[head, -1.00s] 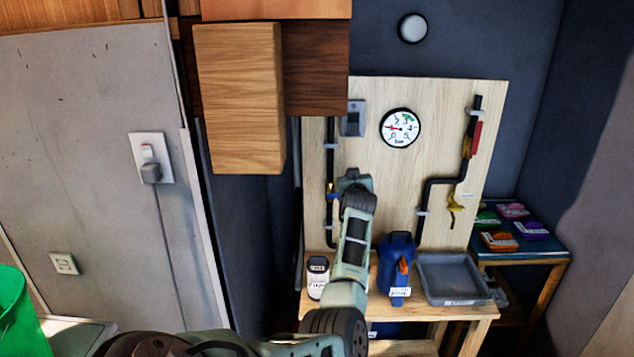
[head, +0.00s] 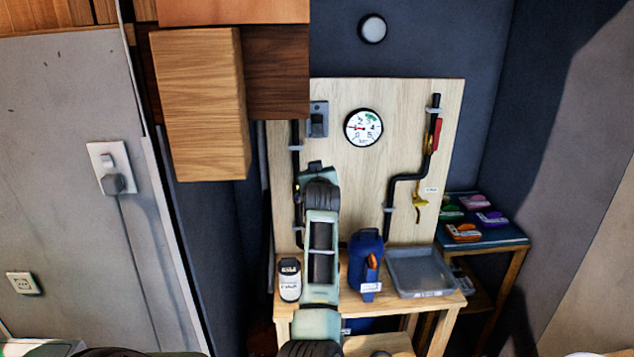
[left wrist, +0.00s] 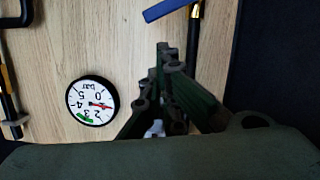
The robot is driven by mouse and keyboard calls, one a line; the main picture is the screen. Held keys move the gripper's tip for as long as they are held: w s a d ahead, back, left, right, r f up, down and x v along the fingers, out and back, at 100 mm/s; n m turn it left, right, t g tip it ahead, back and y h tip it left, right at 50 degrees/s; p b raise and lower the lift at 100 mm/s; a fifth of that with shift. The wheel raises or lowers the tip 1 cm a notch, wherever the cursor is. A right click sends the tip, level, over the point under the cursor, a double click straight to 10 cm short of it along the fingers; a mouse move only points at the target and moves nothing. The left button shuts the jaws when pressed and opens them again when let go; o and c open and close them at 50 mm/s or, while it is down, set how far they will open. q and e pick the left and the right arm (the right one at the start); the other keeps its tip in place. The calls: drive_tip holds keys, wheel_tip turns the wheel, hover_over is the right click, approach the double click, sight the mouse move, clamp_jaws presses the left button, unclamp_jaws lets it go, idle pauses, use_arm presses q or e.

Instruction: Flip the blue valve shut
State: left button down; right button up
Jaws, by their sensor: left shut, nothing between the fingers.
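The blue valve handle (left wrist: 168,9) shows at the top of the left wrist view, which is upside down. It sits slanted beside a brass fitting (left wrist: 193,27) on a dark pipe. In the head view the handle cannot be made out; my left arm covers part of the left pipe (head: 296,165). My left gripper (left wrist: 163,50) is shut and empty in front of the wooden board (head: 400,105), with its tips a short way from the blue handle in the picture. In the head view the gripper (head: 317,168) is beside the left pipe. My right gripper is not in view.
A pressure gauge (head: 363,127) and a grey switch box (head: 318,119) are on the board. A bottle (head: 290,280), blue jug (head: 366,262) and grey tray (head: 422,272) stand below. A wooden cabinet (head: 199,104) hangs upper left.

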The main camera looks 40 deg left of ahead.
use_arm(q)
drive_tip(key=shift+b+v, duration=0.3)
drive_tip(key=shift+v, duration=1.05)
